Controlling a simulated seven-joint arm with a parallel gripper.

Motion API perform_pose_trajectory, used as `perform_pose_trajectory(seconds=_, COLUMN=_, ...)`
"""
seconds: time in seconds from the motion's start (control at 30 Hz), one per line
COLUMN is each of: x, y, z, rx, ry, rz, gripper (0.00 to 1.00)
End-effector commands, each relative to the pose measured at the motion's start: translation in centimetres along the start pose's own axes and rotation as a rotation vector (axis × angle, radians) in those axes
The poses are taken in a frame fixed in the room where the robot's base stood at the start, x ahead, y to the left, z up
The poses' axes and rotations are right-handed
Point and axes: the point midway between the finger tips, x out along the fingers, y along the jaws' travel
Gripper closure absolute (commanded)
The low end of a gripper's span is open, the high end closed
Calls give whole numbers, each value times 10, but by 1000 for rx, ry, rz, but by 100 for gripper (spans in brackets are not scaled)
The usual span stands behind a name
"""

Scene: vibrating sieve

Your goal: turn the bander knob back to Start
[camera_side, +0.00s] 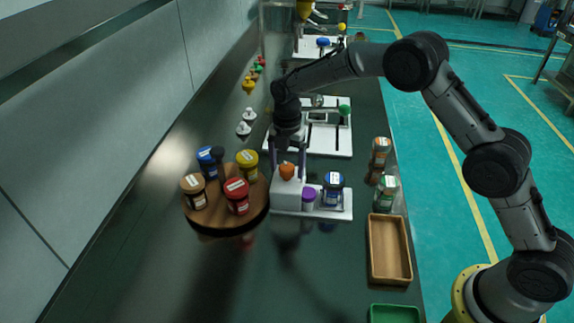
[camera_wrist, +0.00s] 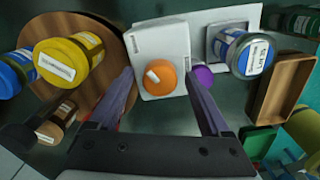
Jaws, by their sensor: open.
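The bander is a white block (camera_side: 286,192) on a white base plate (camera_side: 330,205), left of centre in the side view's work area. It carries an orange round knob (camera_side: 287,171) on top. The knob (camera_wrist: 161,78) has a white mark on its upper-left part in the wrist view; labels on the block (camera_wrist: 160,42) are too small to read. My gripper (camera_side: 287,158) points down just over the knob. In the wrist view my gripper (camera_wrist: 160,74) is open, with one purple-grey finger on each side of the knob. I cannot tell whether either finger touches it.
A round wooden tray (camera_side: 225,215) with several jars stands close on the left. A wooden bin (camera_side: 388,250) and green bin (camera_side: 394,314) lie to the right.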

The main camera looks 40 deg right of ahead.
Motion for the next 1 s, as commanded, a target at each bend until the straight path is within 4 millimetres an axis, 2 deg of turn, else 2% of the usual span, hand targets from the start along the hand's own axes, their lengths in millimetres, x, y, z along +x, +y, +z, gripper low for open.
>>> perform_pose_trajectory(seconds=0.1, x=0, y=0, z=0, rx=0, ry=0, rz=0, gripper=18)
perform_pose_trajectory(seconds=0.5, x=0, y=0, z=0, rx=0, ry=0, rz=0, gripper=90)
perform_pose_trajectory(seconds=0.57, x=0, y=0, z=0, rx=0, ry=0, rz=0, gripper=100)
perform_pose_trajectory(seconds=1.0, x=-1, y=0, z=0, rx=95, ry=0, rz=0, gripper=100)
